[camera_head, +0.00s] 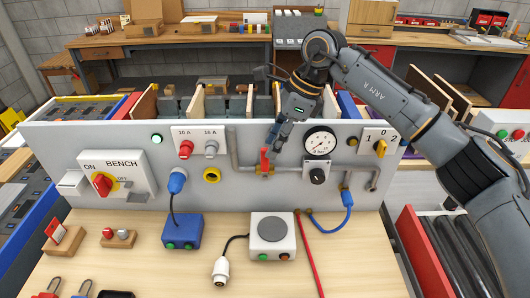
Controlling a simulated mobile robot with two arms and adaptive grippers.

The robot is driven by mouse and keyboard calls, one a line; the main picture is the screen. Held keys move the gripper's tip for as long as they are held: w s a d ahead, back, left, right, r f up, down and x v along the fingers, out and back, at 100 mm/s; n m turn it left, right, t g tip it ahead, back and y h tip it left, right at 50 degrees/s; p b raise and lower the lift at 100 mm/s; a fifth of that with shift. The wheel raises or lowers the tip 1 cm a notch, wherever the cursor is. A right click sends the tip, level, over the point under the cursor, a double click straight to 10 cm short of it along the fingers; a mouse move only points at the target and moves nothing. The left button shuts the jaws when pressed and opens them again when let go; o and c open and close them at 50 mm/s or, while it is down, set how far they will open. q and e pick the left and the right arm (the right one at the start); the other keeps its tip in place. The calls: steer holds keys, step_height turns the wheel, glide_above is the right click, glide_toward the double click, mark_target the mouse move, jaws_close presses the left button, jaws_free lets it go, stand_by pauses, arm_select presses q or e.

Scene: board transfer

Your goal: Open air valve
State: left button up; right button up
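The air valve is a brass body with a red lever (264,160) on a grey pipe, on the front panel (225,190) of the bench. The lever stands upright, across the level pipe. My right gripper (272,140) points down at the panel, just above and slightly right of the lever's top. Its fingers are small and dark here, and I cannot tell whether they touch the lever or how far apart they are. The round pressure gauge (319,142) is right of the valve, with a black knob (317,176) below it. My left gripper is not in view.
A red bench switch (103,184) sits at the panel's left and a yellow selector (381,148) at its right. A blue box (182,231) and a white box (272,236) stand on the wooden top below.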

mark_target(265, 171)
steer(key=shift+p+x, duration=0.65)
steer(key=shift+x, duration=2.05)
jaws_close()
